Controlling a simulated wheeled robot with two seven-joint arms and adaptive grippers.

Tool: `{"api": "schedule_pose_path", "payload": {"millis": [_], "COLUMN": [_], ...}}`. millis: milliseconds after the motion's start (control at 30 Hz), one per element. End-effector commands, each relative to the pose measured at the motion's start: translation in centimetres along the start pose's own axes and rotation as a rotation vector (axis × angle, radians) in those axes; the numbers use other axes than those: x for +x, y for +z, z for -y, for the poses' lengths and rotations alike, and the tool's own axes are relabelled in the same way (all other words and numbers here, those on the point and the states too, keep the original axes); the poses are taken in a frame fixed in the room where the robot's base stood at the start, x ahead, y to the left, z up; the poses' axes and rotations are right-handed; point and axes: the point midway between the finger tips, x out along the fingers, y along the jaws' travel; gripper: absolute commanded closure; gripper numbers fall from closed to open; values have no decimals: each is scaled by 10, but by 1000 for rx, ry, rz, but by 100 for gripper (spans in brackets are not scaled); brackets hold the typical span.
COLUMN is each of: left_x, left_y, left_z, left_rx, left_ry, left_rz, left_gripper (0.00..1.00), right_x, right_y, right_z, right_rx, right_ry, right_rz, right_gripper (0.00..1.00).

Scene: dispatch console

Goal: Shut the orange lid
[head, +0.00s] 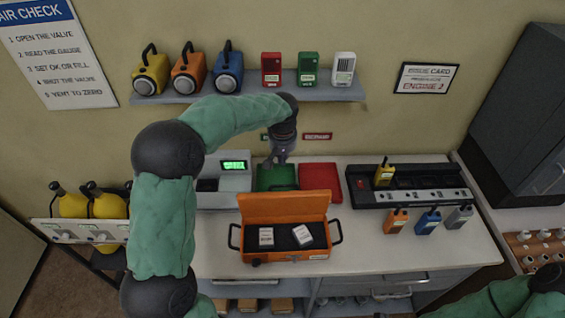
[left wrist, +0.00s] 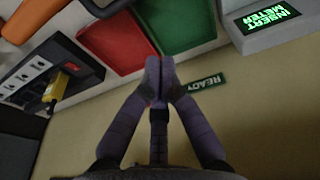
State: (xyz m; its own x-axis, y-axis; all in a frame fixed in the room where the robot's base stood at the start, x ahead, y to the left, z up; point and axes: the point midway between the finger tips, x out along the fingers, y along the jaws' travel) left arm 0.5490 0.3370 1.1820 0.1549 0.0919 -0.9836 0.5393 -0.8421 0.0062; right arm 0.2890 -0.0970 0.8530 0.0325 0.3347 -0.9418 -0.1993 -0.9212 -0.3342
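The orange case (head: 290,257) stands on the counter with its orange lid (head: 285,207) raised at the back edge. Two small white cards lie in its dark interior, and a black handle sticks out at each side. My left gripper (head: 275,161) is behind the raised lid, above the green tray and apart from the lid. In the left wrist view my left gripper (left wrist: 158,65) has its fingertips together with nothing between them. Part of an orange piece (left wrist: 32,16) shows at that view's top left corner. My right gripper is out of view; only part of the right arm shows.
A green tray (head: 275,177) and a red tray (head: 320,178) lie behind the case. A meter station (head: 226,180) stands left, and a black charger rack (head: 410,186) with radios stands right. A wall shelf (head: 345,93) holds lamps and boxes. The counter's front right is clear.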

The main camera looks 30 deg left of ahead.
Motion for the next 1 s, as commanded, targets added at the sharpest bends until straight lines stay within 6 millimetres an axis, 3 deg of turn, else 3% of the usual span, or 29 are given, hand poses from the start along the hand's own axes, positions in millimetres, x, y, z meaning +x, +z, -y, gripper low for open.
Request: {"api": "schedule_pose_path", "payload": {"millis": [567, 700, 1000], "left_x": [96, 78, 67], "left_y": [1, 14, 31], "left_z": [0, 0, 0], "left_rx": [1, 1, 1], "left_ry": [-2, 1, 0], "left_rz": [4, -2, 0], "left_gripper": [100, 100, 100], "right_x": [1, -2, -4], "right_y": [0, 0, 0], "right_z": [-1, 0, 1], "right_rx": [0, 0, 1], "right_ry": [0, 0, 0], "right_rz": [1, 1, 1], "right_gripper": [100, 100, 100]}}
